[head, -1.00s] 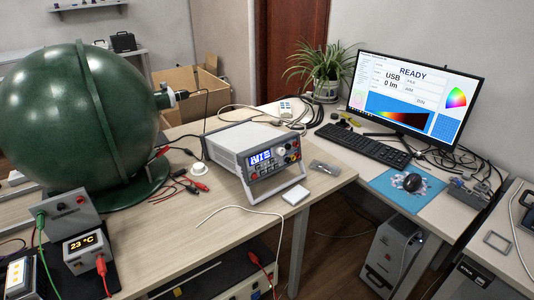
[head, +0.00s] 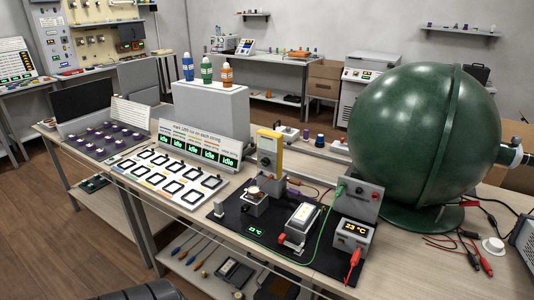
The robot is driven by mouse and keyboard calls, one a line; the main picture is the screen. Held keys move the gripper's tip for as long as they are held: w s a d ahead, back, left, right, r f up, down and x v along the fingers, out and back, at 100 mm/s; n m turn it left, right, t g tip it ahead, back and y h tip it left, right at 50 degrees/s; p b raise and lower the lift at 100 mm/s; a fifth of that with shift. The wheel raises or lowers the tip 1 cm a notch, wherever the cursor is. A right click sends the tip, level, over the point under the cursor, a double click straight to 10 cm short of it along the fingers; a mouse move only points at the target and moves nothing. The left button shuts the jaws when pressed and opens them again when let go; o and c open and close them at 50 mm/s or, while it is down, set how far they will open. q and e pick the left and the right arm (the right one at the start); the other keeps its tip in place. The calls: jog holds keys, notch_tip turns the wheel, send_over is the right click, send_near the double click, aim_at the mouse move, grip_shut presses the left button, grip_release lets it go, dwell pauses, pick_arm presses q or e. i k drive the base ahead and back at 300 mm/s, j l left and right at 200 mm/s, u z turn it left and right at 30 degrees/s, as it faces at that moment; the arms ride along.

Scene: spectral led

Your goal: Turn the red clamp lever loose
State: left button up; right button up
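A small fixture with red parts at its base (head: 297,228) and a pale lit panel on top stands on the black mat (head: 262,238) on the bench. A red piece shows low at its front left, but it is too small to tell if this is the clamp lever or how it is turned. Neither of my grippers is in the head view.
A box reading 23 °C (head: 353,237) with a red plug stands right of the fixture, and a green cable loops in front. The large green sphere (head: 425,140) fills the right. Wooden floor (head: 60,235) is open at left.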

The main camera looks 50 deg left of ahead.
aim_at(282, 239)
jog(key=u, duration=1.5)
jog(key=i+j+z, duration=0.35)
jog(key=k+l, duration=0.05)
jog(key=k, duration=0.05)
